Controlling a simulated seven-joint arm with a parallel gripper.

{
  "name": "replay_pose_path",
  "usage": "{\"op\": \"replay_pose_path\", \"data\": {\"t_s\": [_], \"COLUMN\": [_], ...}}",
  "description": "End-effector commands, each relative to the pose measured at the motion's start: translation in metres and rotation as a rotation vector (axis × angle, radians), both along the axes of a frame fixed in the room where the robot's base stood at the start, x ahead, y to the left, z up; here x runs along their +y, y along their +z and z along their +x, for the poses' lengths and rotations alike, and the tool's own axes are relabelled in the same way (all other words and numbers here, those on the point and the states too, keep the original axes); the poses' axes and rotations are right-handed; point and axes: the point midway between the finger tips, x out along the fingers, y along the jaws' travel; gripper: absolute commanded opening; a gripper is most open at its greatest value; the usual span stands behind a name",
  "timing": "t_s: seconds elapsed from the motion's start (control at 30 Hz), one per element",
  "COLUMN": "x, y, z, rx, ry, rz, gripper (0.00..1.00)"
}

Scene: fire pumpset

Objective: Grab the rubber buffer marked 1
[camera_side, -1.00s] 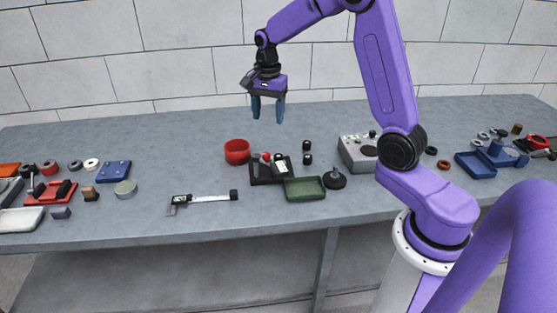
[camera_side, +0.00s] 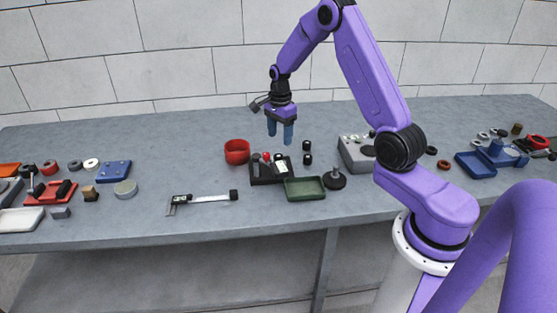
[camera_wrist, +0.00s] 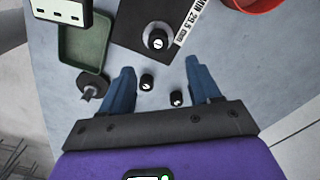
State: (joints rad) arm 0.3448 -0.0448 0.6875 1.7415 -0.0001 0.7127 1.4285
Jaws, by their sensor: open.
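Two small black rubber buffers with white marks on top stand on the bench, an upper one (camera_side: 306,146) and a lower one (camera_side: 307,159) in the side view. In the wrist view they are one buffer (camera_wrist: 147,82) near the left finger and another (camera_wrist: 177,98) nearer the right finger. Their marks are too small to read surely, so I cannot tell which is 1. A similar marked black piece (camera_wrist: 157,42) stands on the black plate. My gripper (camera_side: 280,137) is open and empty, above the bench, left of and higher than the buffers. Its fingers (camera_wrist: 159,70) frame them in the wrist view.
The black plate (camera_side: 262,178) carries a label and small knobs. Beside it are a green tray (camera_side: 305,188), a red bowl (camera_side: 237,152) and a black round-based piece (camera_side: 335,181). A grey control box (camera_side: 357,153) stands right of the buffers. The bench behind them is clear.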

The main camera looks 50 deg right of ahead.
Motion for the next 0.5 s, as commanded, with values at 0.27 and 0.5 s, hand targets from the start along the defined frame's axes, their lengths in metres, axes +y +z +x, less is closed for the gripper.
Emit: {"op": "replay_pose_path", "data": {"t_s": [0.27, 0.5], "x": [0.0, 0.009], "y": [-0.027, -0.052], "z": [0.0, -0.001], "rx": [0.001, 0.004], "ry": [0.0, 0.001], "rz": [0.0, 0.001], "gripper": [0.62, 0.62]}}
